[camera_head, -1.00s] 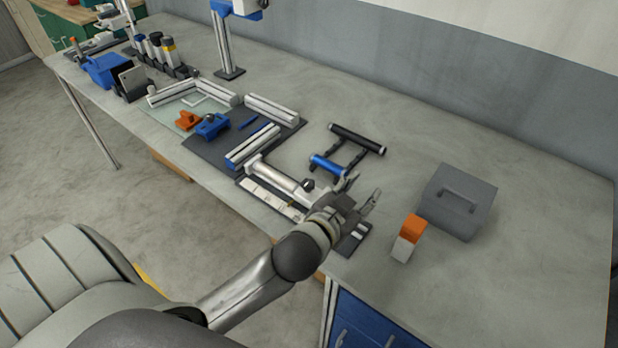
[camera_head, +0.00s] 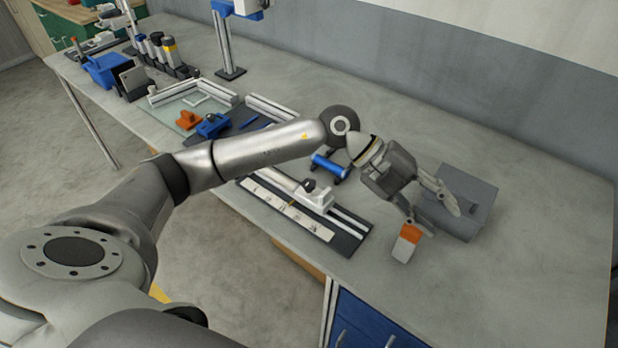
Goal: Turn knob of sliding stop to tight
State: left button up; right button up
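The sliding stop (camera_head: 316,199) is a white block on a dark rail fixture (camera_head: 343,240) with a pale scale strip along its front. Its dark knob (camera_head: 309,186) stands on the block's upper left part; its tightness cannot be told. My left arm reaches across the bench from the lower left and passes behind the stop. My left gripper (camera_head: 440,217) is open and empty, to the right of the stop and apart from it, in front of the grey box. My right gripper is out of view.
A grey box with a handle (camera_head: 478,205) and an orange-and-white block (camera_head: 406,243) are close to my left gripper. A blue roller (camera_head: 329,167) lies behind the stop, partly hidden by my arm. The far right bench is clear.

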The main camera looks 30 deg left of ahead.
pick_arm(q)
jog(key=w+a+f+y, duration=0.3)
jog(key=a+y, duration=0.2)
jog(key=a, duration=0.5)
jog(key=r+n+y, duration=0.1)
jog(key=n+y, duration=0.4)
jog(key=y, duration=0.2)
send_over(309, 183)
jog(key=shift+g, duration=0.4)
notch_tip(309, 183, down, 10)
jog(key=p, duration=0.2)
jog(key=shift+f+p, duration=0.15)
jog(key=shift+p, duration=0.2)
jog(key=c, duration=0.8)
jog(key=shift+o, duration=0.2)
